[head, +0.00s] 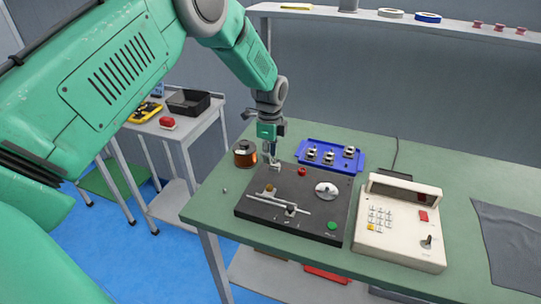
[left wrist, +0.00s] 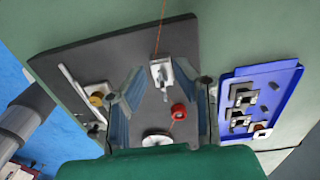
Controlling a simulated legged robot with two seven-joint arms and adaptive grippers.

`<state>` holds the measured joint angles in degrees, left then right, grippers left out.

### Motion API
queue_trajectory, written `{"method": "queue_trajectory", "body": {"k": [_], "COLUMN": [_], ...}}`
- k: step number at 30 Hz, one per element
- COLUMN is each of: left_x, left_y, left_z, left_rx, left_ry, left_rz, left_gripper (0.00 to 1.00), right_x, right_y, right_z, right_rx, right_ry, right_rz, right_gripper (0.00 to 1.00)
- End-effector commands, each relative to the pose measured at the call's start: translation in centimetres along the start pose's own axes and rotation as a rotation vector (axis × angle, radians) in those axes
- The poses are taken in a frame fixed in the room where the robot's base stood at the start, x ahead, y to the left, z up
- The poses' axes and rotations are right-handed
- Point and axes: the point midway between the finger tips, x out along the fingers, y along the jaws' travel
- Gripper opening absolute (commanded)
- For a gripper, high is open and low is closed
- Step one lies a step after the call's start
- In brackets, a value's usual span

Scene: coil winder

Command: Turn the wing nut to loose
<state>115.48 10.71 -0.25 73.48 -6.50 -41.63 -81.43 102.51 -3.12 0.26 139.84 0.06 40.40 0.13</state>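The black winder plate (head: 255,213) lies on the green bench. At its far edge stands a small metal bracket (head: 274,167), seen more clearly in the left wrist view (left wrist: 157,70). A small grey piece (left wrist: 164,80) on the bracket may be the wing nut; its wings are too small to tell. My left gripper (head: 270,158) points down over the bracket. In the left wrist view its two blue-grey fingers (left wrist: 160,85) are spread wide, with the bracket showing in the gap. I see no contact. My right gripper is not in view.
A red knob (head: 302,172), white disc (head: 326,189), rod slider and green button (head: 332,226) sit on the plate. A copper wire spool (head: 245,153) stands left, a blue tray (head: 333,152) of metal parts behind, a cream counter box (head: 400,222) right. Bare bench lies along the left.

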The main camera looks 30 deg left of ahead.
Motion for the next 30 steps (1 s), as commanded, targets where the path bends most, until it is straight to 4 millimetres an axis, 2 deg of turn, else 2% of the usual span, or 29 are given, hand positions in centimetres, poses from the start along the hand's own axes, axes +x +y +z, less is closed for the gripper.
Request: {"method": "queue_trajectory", "body": {"k": [3, 11, 13, 14, 23, 30], "left_x": [0.61, 0.62, 0.62, 0.63, 0.64, 0.59], "left_y": [-0.03, -0.01, -0.01, -0.01, -0.09, -0.03], "left_z": [-0.02, -0.13, -0.12, -0.1, -0.08, -0.17], "left_rx": [0.0, 0.0, 0.0, 0.0, -0.009, -0.089], "left_ry": [0.0, -0.001, -0.001, -0.001, 0.001, 0.002], "left_rz": [0.0, -0.001, -0.001, -0.001, -0.002, -0.002], "left_gripper": [0.25, 0.25, 0.04, 0.0, 0.0, 0.0], "right_x": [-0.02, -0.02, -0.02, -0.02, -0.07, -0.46], "right_y": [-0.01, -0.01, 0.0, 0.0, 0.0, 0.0], "right_z": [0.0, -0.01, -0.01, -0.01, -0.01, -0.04], "right_rx": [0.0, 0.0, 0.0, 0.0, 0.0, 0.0], "right_ry": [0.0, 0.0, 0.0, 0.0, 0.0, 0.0], "right_rz": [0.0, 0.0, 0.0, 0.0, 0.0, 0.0], "right_gripper": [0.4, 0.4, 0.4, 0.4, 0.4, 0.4]}}
